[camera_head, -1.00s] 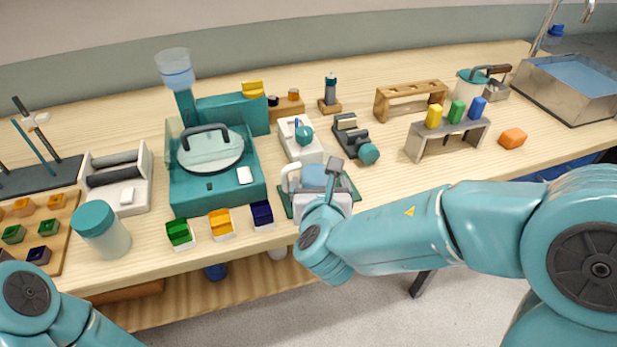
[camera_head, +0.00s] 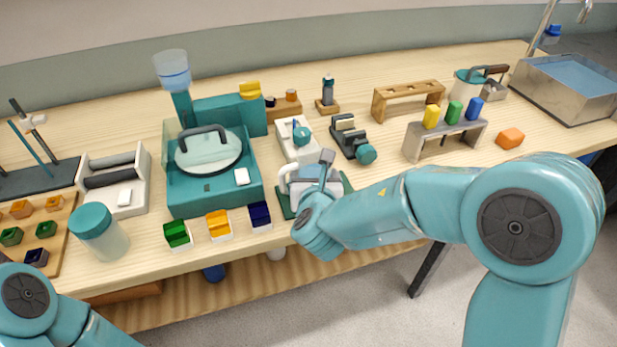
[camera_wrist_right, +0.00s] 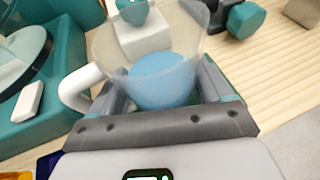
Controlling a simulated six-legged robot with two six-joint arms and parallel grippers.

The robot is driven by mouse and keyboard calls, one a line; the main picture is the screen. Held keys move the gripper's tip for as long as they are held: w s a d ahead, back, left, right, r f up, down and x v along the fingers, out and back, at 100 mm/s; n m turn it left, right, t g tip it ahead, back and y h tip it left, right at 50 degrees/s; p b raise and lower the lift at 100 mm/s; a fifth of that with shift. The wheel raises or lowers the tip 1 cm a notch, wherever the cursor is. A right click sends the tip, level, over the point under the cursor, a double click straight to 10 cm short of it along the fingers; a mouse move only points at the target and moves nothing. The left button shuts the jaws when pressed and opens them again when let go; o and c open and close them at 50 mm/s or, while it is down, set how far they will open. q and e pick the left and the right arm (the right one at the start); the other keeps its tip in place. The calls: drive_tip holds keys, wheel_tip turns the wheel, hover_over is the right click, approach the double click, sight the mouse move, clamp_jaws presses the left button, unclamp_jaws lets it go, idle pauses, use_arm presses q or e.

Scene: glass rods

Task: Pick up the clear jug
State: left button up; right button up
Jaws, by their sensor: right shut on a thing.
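The clear jug (camera_wrist_right: 186,48) has see-through walls, a white handle (camera_wrist_right: 78,92) on its left and blue liquid (camera_wrist_right: 160,80) inside. My right gripper (camera_wrist_right: 165,85) is shut on it, with one finger on each side of its body. In the head view the jug is mostly hidden behind my right gripper (camera_head: 318,182), and its white handle shows at the left. A dark green mat (camera_head: 283,205) is at the gripper. I cannot tell whether the jug's base touches the mat. My left arm shows at the lower left, with its gripper out of the picture.
A teal machine with a round lid (camera_head: 212,150) stands to the left. Green, yellow and navy blocks (camera_head: 217,224) line the front edge. A white device (camera_head: 297,140) and a dark device (camera_head: 350,135) stand behind the jug.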

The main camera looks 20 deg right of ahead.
wheel_tip(320, 180, up, 20)
drive_tip(key=p, duration=0.5)
idle(0.3)
